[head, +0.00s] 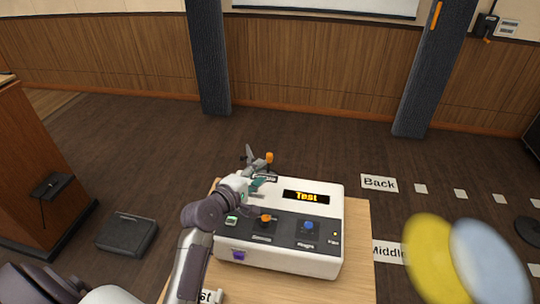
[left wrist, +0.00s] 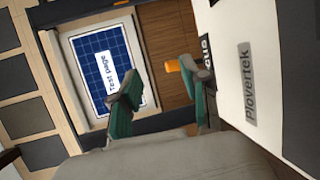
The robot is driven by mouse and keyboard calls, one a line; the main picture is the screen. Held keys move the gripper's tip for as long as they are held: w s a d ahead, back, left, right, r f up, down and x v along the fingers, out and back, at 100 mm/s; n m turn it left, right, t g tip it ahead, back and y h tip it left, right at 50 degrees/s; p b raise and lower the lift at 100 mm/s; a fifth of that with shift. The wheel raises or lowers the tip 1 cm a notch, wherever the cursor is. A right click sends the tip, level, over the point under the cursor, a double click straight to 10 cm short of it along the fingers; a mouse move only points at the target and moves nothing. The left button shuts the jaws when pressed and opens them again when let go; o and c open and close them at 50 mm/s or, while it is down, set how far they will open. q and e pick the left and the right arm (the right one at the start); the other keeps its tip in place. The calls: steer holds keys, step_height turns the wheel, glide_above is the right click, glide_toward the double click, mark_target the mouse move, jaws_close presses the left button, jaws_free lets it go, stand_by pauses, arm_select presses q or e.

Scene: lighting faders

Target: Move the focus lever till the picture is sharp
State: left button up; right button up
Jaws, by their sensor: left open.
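The white projector box (head: 335,262) stands on a wooden table, with a lit display reading "Test" on top. An orange-tipped lever (head: 269,157) stands at its far edge, by a dark label partly covered by my gripper. In the left wrist view the orange lever tip (left wrist: 172,65) is beside a label ending "cus". My left gripper (head: 257,168) is open at the far edge. Its green-padded fingers (left wrist: 160,82) show either side of the tip, which lies close to the right finger; contact is unclear. A blue gridded picture (left wrist: 88,67) reads "Test page", legibly. My right gripper is not in view.
An orange-knobbed control (head: 266,217) and a blue knob (head: 309,226) sit on the box's near panel. Bare tabletop (head: 357,225) shows at right. A dark case (head: 127,235) lies on the floor at left. Large yellow (head: 425,255) and pale blue (head: 485,258) discs are at lower right.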

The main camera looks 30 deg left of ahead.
mark_target(268, 158)
arm_select(q)
steer(key=m, duration=0.5)
steer(key=shift+s+r+g, duration=0.1)
steer(key=shift+r+g, duration=0.1)
steer(key=shift+g, duration=0.2)
steer(key=m, duration=0.4)
steer(key=shift+s+a+r+y, duration=0.1)
steer(key=shift+a+y, duration=0.05)
steer(key=shift+y, duration=0.15)
steer(key=m, duration=0.4)
steer(key=a+m+g+y+b, duration=0.1)
steer(key=m, duration=0.1)
steer(key=shift+s+r, duration=0.3)
steer(key=m, duration=0.2)
steer(key=shift+s+a+r+m+y, duration=0.15)
steer(key=shift+a+r+m+y, duration=0.1)
steer(key=shift+m+y, duration=0.15)
steer(key=x, duration=0.7)
steer(key=p+x, duration=0.1)
steer(key=x, duration=0.5)
steer(key=shift+w+f, duration=0.3)
steer(key=shift+f, duration=0.05)
steer(key=shift+c, duration=0.3)
jaws_close()
steer(key=shift+p, duration=0.3)
